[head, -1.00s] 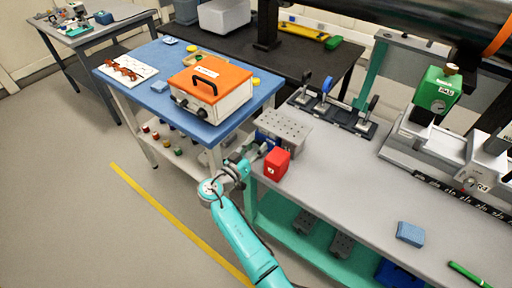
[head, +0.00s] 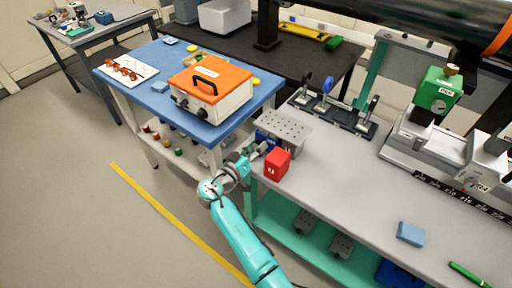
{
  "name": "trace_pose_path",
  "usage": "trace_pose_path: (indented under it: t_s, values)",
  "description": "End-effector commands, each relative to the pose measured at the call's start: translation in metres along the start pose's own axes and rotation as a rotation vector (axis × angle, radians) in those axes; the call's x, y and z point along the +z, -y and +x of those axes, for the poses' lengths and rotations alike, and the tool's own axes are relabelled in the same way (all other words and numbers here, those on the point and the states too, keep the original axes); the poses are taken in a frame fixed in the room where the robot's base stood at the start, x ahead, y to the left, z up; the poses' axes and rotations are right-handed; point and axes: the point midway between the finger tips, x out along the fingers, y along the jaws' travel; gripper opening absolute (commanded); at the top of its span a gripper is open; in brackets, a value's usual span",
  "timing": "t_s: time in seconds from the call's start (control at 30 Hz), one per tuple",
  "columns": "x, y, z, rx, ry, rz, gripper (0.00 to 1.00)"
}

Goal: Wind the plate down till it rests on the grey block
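A light grey plate with rows of holes (head: 285,127) lies about level at the left end of the grey bench, on a blue stand (head: 266,142) that shows only in part below it. The grey block is not discernible; the space under the plate is mostly hidden by the plate, a red block and my arm. My gripper (head: 259,150) is at the bench's left edge, just in front of the stand and below the plate's front left side. Its fingers are too small and too covered to tell whether they are open or shut, or whether they touch anything.
A red block (head: 277,163) stands close to the right of my gripper. Mirror mounts (head: 327,92) stand on a dark rail behind the plate. A blue table (head: 150,92) with an orange-lidded case (head: 212,82) is to the left. The bench middle is clear, up to a blue block (head: 410,233).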

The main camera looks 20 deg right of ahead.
Motion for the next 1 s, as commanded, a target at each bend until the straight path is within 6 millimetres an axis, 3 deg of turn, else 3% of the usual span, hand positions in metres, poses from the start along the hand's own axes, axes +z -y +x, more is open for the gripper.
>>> trace_pose_path:
  t_s: [0.07,0.47,1.0]
  values:
    - [0.0,0.0,0.0,-0.001,0.0,0.0,0.67]
    - [0.0,0.0,-0.006,0.0,0.0,0.0,0.67]
    - [0.0,0.001,-0.1,-0.003,-0.001,0.0,0.67]
